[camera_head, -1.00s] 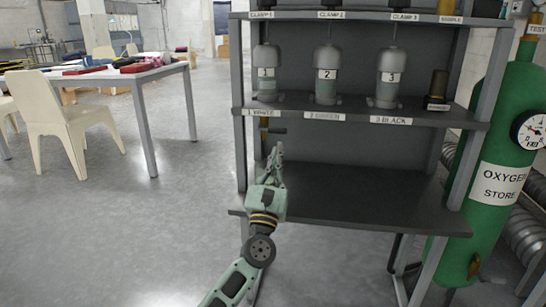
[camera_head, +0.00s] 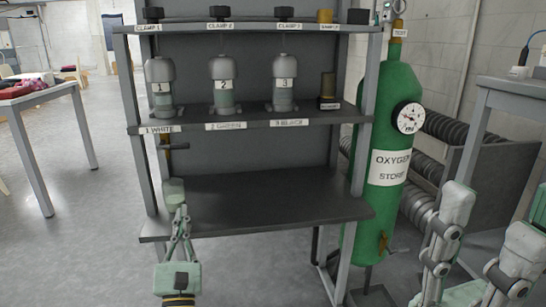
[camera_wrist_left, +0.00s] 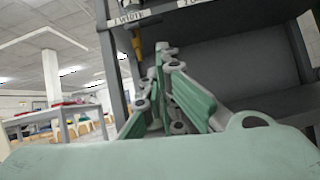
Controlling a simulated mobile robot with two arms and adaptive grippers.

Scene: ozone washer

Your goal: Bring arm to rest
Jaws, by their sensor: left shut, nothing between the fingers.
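My left gripper (camera_head: 174,192) is pale green with grey links. In the head view it points up and away from me, in front of the left end of the rack's lower shelf (camera_head: 270,200). Its fingers are together and hold nothing. In the left wrist view the closed fingers (camera_wrist_left: 158,78) point toward the rack's left post. My right gripper (camera_head: 495,215) is at the lower right of the head view. Its two fingers stand apart with nothing between them.
Several bottles, including bottle 2 (camera_head: 225,85), stand on the rack's upper shelf. A valve handle (camera_head: 175,146) sticks out by the left post. A green oxygen cylinder (camera_head: 375,210) stands right of the rack, beside a grey table (camera_head: 510,95).

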